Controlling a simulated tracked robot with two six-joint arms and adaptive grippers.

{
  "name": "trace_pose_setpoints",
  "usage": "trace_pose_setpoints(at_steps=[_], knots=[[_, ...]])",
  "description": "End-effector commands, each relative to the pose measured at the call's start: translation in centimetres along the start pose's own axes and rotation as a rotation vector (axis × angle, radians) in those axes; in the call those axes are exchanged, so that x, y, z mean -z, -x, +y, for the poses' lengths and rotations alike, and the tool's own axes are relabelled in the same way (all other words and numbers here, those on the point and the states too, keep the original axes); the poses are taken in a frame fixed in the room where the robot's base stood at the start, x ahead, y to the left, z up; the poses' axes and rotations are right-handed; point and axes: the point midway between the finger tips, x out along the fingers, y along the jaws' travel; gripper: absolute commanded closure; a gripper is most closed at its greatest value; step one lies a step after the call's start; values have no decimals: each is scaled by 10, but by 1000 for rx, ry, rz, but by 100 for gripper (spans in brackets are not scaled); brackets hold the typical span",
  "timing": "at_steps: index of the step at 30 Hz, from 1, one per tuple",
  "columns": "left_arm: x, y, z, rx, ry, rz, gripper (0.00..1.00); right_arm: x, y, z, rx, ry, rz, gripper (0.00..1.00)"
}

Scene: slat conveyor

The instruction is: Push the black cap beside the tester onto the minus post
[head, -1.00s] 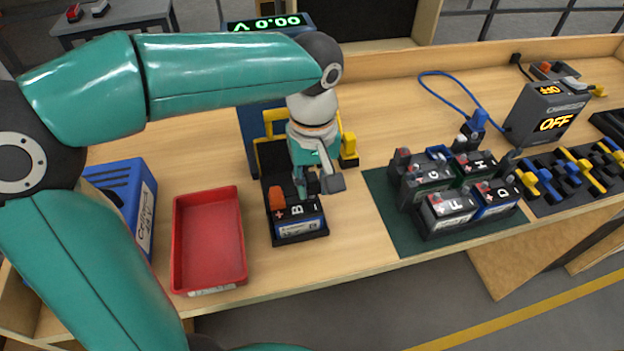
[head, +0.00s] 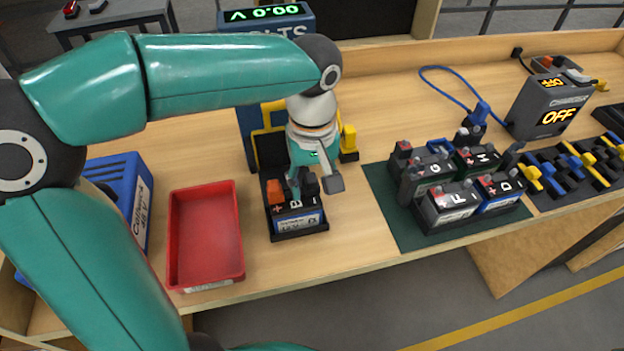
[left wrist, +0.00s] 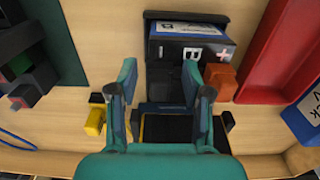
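Battery B (head: 297,220) sits in the black tray in front of the blue tester (head: 262,22), whose display reads 0.00 V. An orange cap (head: 274,191) is on its plus side. A black cap-like block (head: 311,186) shows at the minus side, between my fingers. I cannot tell whether it is seated on the post. My left gripper (head: 317,183) is open, pointing down over the battery. In the left wrist view its fingers (left wrist: 160,85) stand apart in front of the battery (left wrist: 190,45), with the orange cap (left wrist: 222,82) outside them. The right gripper is not in view.
A red tray (head: 206,280) and a blue box (head: 125,195) stand left of the battery. A green mat (head: 385,205) with several batteries lies to the right. A charger (head: 550,105) reading OFF and black racks with coloured clips are further right.

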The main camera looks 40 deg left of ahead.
Motion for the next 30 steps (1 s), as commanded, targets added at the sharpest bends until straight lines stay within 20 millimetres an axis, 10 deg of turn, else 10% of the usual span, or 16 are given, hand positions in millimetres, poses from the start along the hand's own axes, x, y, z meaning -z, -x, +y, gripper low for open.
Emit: trace_pose_setpoints(at_steps=[14,30], knots=[[1,10,0,-3,1,2,44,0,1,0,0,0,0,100],[1,104,2,-2,0,1,44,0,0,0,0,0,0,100]])
